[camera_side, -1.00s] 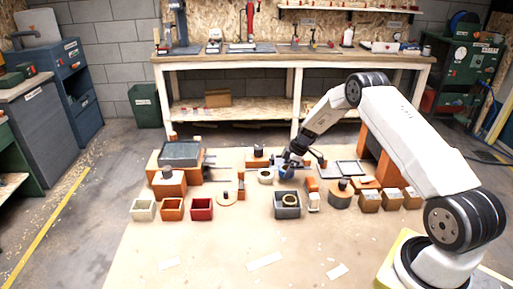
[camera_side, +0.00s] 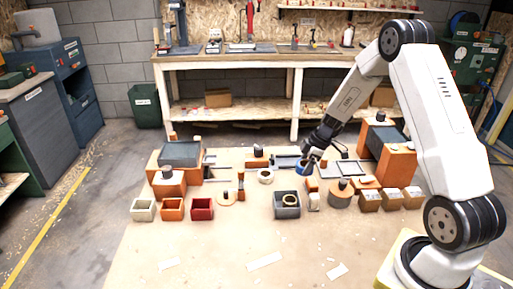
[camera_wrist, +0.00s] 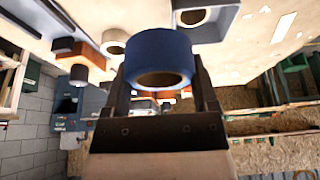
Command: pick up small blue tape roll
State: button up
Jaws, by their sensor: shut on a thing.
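The small blue tape roll (camera_side: 304,168) is at the tip of my gripper (camera_side: 310,160) in the side view, among the objects on the mat. In the wrist view the blue tape roll (camera_wrist: 158,50) fills the space between the two dark fingers of my gripper (camera_wrist: 162,82). The gripper is shut on the roll, one finger on each side. The roll's open hole faces the wrist camera. Its exact height above the mat is hard to tell.
A white tape roll (camera_side: 265,176) lies just left of the held roll. A grey bin (camera_side: 287,212) with a tan roll inside stands in front. The mat's front (camera_side: 220,255) is mostly clear.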

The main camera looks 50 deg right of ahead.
jog(key=shift+s+a+r, duration=0.2)
jog(key=shift+s+r, duration=0.05)
jog(key=shift+s, duration=0.3)
jog(key=shift+s+a+r, duration=0.25)
jog(key=shift+s, duration=0.3)
jog(key=shift+s+a+r, duration=0.2)
jog(key=shift+s+r, duration=0.05)
jog(key=shift+s, duration=0.3)
jog(key=shift+r, duration=2.1)
jog(key=w+a, duration=1.8)
jog(key=w, duration=0.4)
jog(key=f, duration=0.8)
jog(key=shift+s+d+f, duration=0.1)
jog(key=shift+d+f, duration=0.15)
jog(key=shift+d, duration=0.15)
jog(key=shift+f, duration=0.55)
jog(key=shift+f, duration=0.25)
